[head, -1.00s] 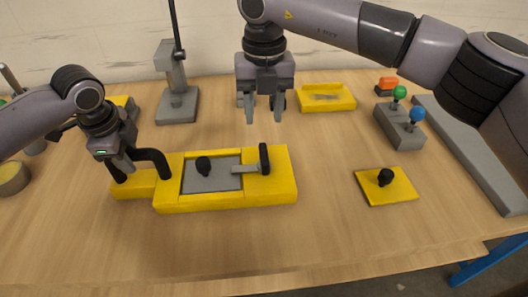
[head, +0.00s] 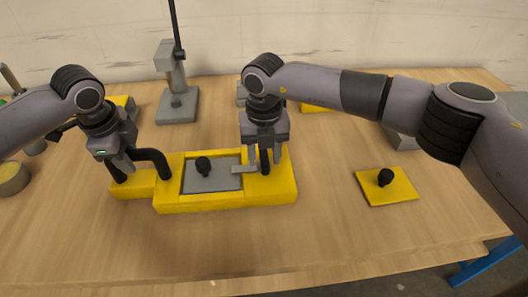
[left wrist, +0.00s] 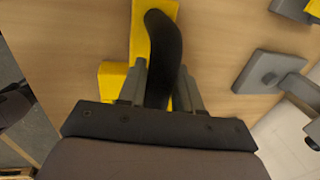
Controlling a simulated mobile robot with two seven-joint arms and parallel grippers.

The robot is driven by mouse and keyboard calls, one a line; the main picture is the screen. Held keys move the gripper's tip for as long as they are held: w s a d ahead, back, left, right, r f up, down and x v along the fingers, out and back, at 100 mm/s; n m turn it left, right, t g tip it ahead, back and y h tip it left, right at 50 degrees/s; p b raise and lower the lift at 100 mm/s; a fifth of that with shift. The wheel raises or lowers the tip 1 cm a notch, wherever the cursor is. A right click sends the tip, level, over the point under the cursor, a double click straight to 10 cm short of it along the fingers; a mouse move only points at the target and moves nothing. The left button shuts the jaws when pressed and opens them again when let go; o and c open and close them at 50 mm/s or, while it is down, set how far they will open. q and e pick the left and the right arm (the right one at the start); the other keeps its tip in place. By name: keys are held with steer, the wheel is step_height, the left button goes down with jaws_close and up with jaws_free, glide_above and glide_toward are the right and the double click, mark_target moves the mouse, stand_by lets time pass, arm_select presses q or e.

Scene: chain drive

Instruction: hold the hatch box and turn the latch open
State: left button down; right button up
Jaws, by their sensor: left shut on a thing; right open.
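The yellow hatch box (head: 225,201) lies on the table, with a grey hatch panel (head: 222,180) and a black knob (head: 203,166) on it. The latch has a grey bar (head: 242,169) reaching over the panel's right edge and a black handle (head: 265,160). My left gripper (head: 122,170) is shut on the black box handle (head: 152,157) at the box's left end. In the left wrist view the handle (left wrist: 163,55) stands between its fingers. My right gripper (head: 265,165) is open, with its fingers on either side of the latch handle. I cannot tell if they touch it.
A yellow plate with a black knob (head: 384,186) lies to the right. A grey stand (head: 177,104) with a thin pole is behind the box. A round tin (head: 12,178) sits at far left. The table's front is clear.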

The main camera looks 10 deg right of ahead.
jaws_close()
